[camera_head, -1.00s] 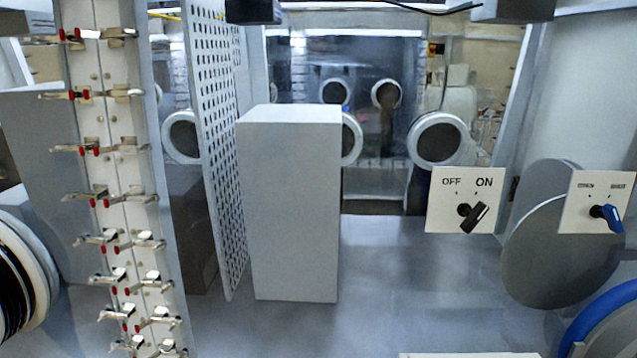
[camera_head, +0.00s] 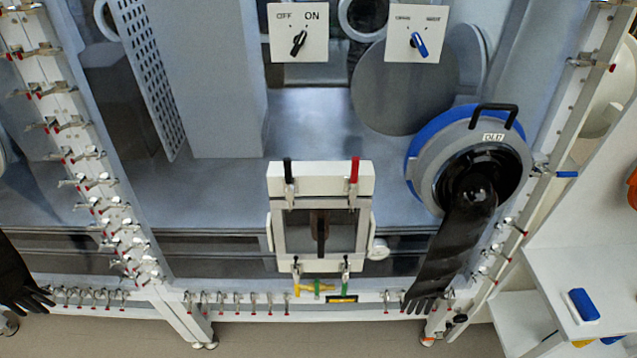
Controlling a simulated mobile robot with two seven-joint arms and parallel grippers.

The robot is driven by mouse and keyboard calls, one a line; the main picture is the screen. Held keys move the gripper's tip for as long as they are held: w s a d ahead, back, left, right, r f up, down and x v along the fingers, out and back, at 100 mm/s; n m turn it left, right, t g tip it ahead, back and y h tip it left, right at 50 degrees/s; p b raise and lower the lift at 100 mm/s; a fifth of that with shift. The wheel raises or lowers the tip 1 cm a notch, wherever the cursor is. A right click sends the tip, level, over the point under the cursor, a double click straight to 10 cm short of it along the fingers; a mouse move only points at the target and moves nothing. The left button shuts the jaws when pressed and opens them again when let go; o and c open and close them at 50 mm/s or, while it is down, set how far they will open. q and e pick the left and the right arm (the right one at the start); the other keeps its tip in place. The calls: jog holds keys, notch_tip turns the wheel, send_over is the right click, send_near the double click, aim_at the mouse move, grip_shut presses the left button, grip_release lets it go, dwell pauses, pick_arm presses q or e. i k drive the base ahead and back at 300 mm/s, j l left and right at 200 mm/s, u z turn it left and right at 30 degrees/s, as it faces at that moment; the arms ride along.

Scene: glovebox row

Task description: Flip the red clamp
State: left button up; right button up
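The red clamp (camera_head: 354,170) is a toggle clamp with a red handle at the top right of a white square frame (camera_head: 321,182). Its red handle points upward. A matching clamp with a black handle (camera_head: 288,171) stands upright at the frame's top left. The frame surrounds a window with a dark upright handle (camera_head: 320,233) in its middle. Neither of my grippers shows in the view.
A blue-rimmed round port (camera_head: 413,160) with a black glove (camera_head: 452,245) hanging from it is to the right. An OFF/ON switch panel (camera_head: 299,33) and a blue-knob panel (camera_head: 413,33) are above. A white shelf (camera_head: 560,280) holding a blue object (camera_head: 583,305) is at lower right.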

aim_at(356, 166)
jog(key=j+z, duration=0.3)
jog(key=j, duration=0.15)
jog(key=j+z, duration=0.3)
jog(key=j, duration=0.15)
jog(key=j+z, duration=0.4)
jog(key=j, duration=0.35)
jog(key=i+j, duration=0.05)
